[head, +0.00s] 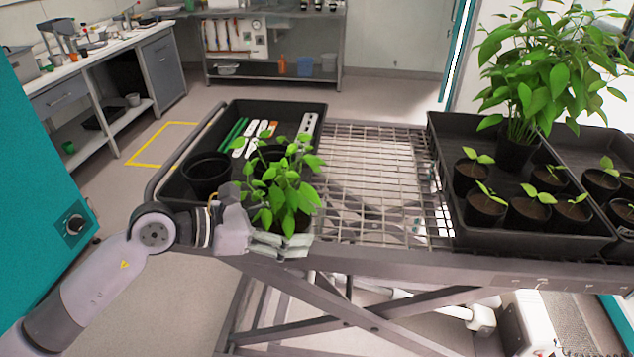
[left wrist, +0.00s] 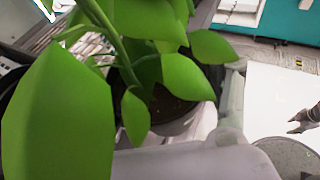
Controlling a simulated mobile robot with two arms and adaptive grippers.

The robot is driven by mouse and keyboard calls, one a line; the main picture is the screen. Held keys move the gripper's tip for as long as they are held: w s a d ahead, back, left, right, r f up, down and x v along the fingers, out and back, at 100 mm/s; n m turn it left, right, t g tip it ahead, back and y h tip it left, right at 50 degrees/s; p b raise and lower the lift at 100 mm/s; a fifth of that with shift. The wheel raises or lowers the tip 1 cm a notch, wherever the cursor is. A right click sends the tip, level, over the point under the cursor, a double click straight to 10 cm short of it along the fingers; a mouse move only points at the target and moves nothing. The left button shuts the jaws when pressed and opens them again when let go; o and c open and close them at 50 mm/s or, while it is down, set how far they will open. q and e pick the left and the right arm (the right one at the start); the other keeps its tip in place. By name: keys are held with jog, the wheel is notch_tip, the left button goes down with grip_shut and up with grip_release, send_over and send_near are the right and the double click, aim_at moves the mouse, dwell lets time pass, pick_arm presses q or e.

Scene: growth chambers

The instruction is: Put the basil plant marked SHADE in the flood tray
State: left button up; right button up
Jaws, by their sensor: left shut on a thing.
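My left gripper (head: 268,243) is shut on the pot of a leafy green basil plant (head: 284,180), at the near left edge of a wire-topped cart. The plant stands upright; its leaves fill much of the left wrist view (left wrist: 60,115), where part of its pot (left wrist: 185,123) shows beside the fingers. No SHADE marking can be read. A black tray (head: 530,243) on the cart's right holds several small seedling pots and a tall bushy plant (head: 530,85). Another black tray (head: 280,104) at the left holds pots and tools. I cannot tell which is the flood tray.
The wire cart top (head: 375,170) is bare between the trays. An empty black pot (head: 206,174) stands in the left tray, beside white and green strips. A further tray of seedlings (head: 601,180) is at far right. A teal cabinet (head: 35,200) stands at the left.

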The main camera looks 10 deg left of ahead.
pick_arm(q)
jog(key=s+a+f, duration=0.7)
jog(key=s+f, duration=0.1)
jog(key=s, duration=0.2)
jog(key=shift+s+f+t, duration=0.2)
jog(key=shift+t, duration=0.2)
